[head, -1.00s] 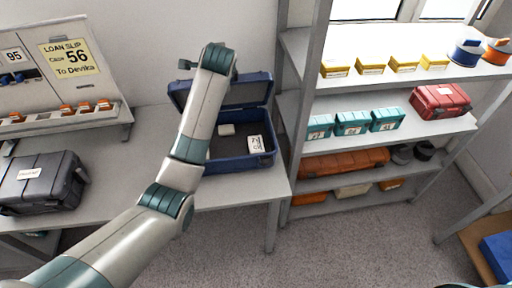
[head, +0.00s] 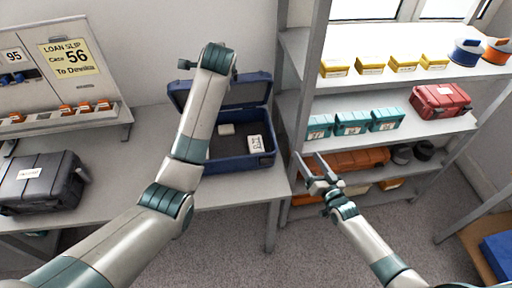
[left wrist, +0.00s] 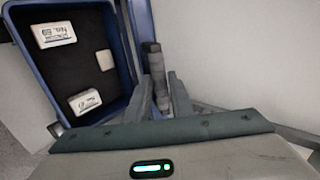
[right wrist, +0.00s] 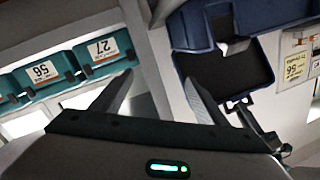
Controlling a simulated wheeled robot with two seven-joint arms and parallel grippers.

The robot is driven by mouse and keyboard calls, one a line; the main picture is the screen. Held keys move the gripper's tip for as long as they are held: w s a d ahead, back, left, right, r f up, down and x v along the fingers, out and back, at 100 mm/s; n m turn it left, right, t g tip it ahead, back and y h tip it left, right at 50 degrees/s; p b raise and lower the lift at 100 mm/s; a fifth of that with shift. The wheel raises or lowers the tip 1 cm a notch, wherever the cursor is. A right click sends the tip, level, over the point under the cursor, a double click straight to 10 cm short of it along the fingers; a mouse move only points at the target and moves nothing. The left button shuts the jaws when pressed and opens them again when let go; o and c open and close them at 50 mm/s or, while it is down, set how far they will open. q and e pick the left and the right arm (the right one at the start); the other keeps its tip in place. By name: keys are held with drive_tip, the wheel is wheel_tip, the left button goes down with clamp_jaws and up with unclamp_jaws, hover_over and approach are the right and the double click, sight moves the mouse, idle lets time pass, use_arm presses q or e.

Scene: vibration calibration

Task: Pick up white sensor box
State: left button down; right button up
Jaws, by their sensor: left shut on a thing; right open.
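An open dark blue case (head: 235,163) stands on the table with its lid (head: 243,92) raised. A white box with a printed label (head: 255,144) and a plain white box (head: 227,129) lie inside it. The left wrist view shows white boxes inside too, one at the top with a label (left wrist: 54,34) and a plain one (left wrist: 105,60). My left gripper (left wrist: 160,98) is shut on a dark grey bar-like thing (left wrist: 155,68) beside the case; my arm hides it in the head view. My right gripper (head: 309,156) is open and empty, right of the case, before the shelf.
A shelf (head: 440,128) at right holds teal boxes (head: 352,123), a red case (head: 440,101) and an orange case (head: 345,162). A dark grey case (head: 40,182) stands on the table at left. Open floor (head: 240,235) lies in front.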

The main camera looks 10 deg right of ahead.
wheel_tip(320, 180, up, 6)
drive_tip(key=m+g+y, duration=0.1)
drive_tip(key=g+y, duration=0.1)
hover_over(256, 143)
drive_tip(key=s+d, duration=0.4)
drive_tip(key=s, duration=0.1)
drive_tip(key=w+a, duration=0.1)
drive_tip(key=a+g, duration=0.1)
drive_tip(key=a, duration=0.1)
drive_tip(key=w+a+g, duration=0.1)
drive_tip(key=shift+w+a+f+n, duration=0.15)
drive_tip(key=shift+w+f+n, duration=0.15)
drive_tip(key=shift+f+n, duration=0.1)
drive_tip(key=g+h, duration=0.1)
drive_tip(key=w+f+n+g+h, duration=0.1)
drive_tip(key=shift+a+g, duration=0.35)
drive_tip(key=shift+g, duration=0.05)
drive_tip(key=shift+s+n+g+h, duration=0.1)
drive_tip(key=shift+n+g+h, duration=0.35)
drive_tip(key=shift+g, duration=0.25)
drive_tip(key=g+h, duration=0.1)
drive_tip(key=s+r+g, duration=0.1)
drive_tip(key=shift+s+d+n+g+h, duration=0.1)
drive_tip(key=shift+d+n+g+h, duration=0.15)
drive_tip(key=shift+n+g+h, duration=0.1)
drive_tip(key=shift+s+d+r+g+h, duration=0.35)
drive_tip(key=shift+s+r+g+h, duration=0.15)
drive_tip(key=shift+s+r+g, duration=0.3)
drive_tip(key=shift+f, duration=0.15)
drive_tip(key=shift+x, duration=3.35)
